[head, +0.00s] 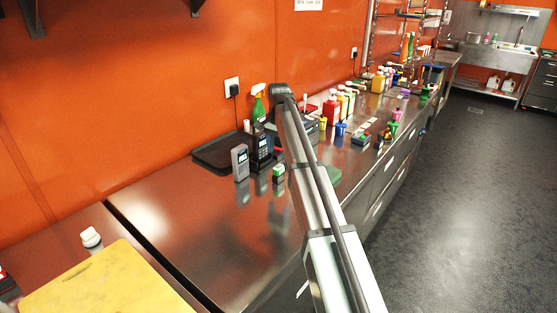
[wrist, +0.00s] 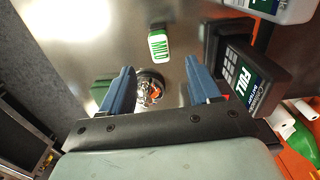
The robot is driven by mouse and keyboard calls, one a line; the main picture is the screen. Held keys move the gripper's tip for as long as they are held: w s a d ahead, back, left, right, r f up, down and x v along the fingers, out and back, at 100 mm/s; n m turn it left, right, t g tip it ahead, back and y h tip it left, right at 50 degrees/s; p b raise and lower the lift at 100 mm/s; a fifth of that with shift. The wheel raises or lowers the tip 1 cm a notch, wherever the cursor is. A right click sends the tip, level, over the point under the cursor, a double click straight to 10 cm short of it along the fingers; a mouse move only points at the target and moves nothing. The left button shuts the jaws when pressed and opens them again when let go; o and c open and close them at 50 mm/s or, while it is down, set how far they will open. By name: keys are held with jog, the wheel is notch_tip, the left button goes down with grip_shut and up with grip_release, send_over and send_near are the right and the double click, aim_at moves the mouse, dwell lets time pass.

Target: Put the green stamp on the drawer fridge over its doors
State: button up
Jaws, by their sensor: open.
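The green stamp (head: 278,171) is a small block with a green top, standing on the steel counter just left of my arm in the head view. In the wrist view the stamp (wrist: 158,45) shows its green lettered face and white body, beyond the fingertips and apart from them. My gripper (wrist: 160,76) is open, with two blue fingers and no stamp between them. In the head view the fingers are not clearly visible near my arm. The drawer fridge appears to be the steel counter unit with drawer fronts (head: 385,187) facing the aisle, partly hidden by my arm.
A black device (head: 261,147) and a grey device (head: 240,162) stand close beside the stamp; the black one (wrist: 252,80) is right of my fingers in the wrist view. A dark tray (head: 212,153) lies behind. Several bottles line the back. The front-left steel top is clear.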

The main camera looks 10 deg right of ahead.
jog(key=shift+r, duration=1.05)
